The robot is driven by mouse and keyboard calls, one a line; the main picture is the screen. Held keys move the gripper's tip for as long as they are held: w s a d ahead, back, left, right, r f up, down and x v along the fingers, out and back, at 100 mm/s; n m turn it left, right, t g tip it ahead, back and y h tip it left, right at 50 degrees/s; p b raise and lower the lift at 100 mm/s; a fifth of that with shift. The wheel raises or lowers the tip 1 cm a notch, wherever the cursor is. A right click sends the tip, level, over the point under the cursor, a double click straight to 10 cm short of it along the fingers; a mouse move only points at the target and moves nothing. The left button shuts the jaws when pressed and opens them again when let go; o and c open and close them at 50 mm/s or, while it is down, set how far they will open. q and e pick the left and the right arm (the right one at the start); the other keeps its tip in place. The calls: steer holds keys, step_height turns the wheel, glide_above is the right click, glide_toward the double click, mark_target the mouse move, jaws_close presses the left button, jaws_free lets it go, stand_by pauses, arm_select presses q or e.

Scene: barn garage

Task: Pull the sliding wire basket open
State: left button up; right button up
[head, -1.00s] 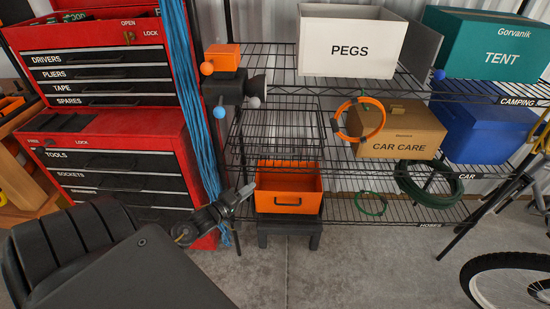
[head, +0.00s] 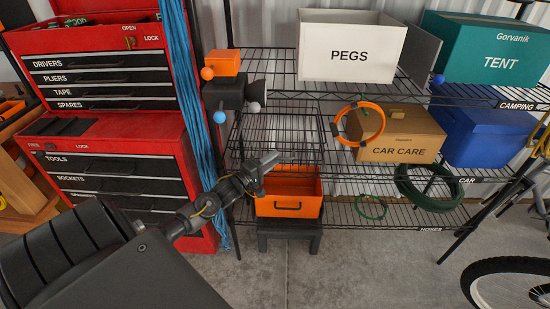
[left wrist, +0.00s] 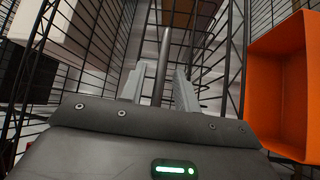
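The sliding wire basket (head: 290,122) is a black wire grid in the left bay of the shelving, below the top shelf and above an orange bin. My left gripper (head: 268,162) is in front of the basket's lower part, just above the orange bin's rim. My right gripper is not in view.
The orange bin (head: 290,190) sits on a black stool (head: 290,230); it also shows in the left wrist view (left wrist: 275,90). A red tool chest (head: 115,150) and blue cords (head: 185,90) stand left. The car care box (head: 400,145) is right. The floor in front is clear.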

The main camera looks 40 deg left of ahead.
arm_select(q)
steer(key=shift+w+d+r, duration=0.1)
steer(key=shift+w+d, duration=0.05)
steer(key=shift+w, duration=0.75)
steer(key=shift+c, duration=0.2)
jaws_close()
